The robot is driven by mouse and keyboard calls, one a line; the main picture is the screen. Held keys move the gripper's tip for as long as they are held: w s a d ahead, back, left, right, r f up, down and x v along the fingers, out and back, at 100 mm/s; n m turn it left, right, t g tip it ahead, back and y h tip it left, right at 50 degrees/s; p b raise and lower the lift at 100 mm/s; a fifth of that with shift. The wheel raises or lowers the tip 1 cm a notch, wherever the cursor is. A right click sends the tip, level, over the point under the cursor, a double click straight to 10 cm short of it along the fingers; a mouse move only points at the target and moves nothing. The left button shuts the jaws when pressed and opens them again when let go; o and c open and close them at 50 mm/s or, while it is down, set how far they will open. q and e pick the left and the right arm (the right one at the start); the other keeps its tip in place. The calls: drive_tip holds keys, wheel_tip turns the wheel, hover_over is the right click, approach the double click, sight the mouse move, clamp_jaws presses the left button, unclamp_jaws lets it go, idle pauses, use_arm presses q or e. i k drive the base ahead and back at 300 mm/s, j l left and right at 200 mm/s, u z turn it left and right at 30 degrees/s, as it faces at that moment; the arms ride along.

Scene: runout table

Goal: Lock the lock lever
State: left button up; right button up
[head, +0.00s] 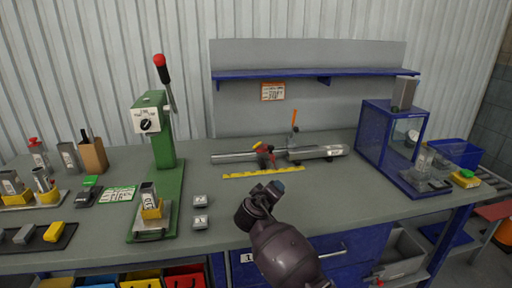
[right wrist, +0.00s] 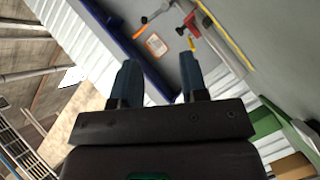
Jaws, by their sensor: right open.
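A long grey metal rail fixture (head: 235,157) lies at the back middle of the bench. A thin lever with an orange handle (head: 294,118) stands nearly upright on it. Left of that lever is a small red and yellow clamp part (head: 262,149). I cannot tell for sure which one is the lock lever. In the right wrist view the orange handle (right wrist: 144,20) and the red part (right wrist: 190,20) show beyond the fingers. My right gripper (head: 268,190) is in front of the fixture, apart from it; its fingers (right wrist: 158,80) are open and empty. My left gripper is out of view.
A yellow scale strip (head: 262,172) lies before the fixture. A blue-framed case (head: 375,135) stands right. A blue shelf (head: 300,74) hangs behind.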

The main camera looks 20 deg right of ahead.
sight(260, 145)
drive_tip(key=i, duration=1)
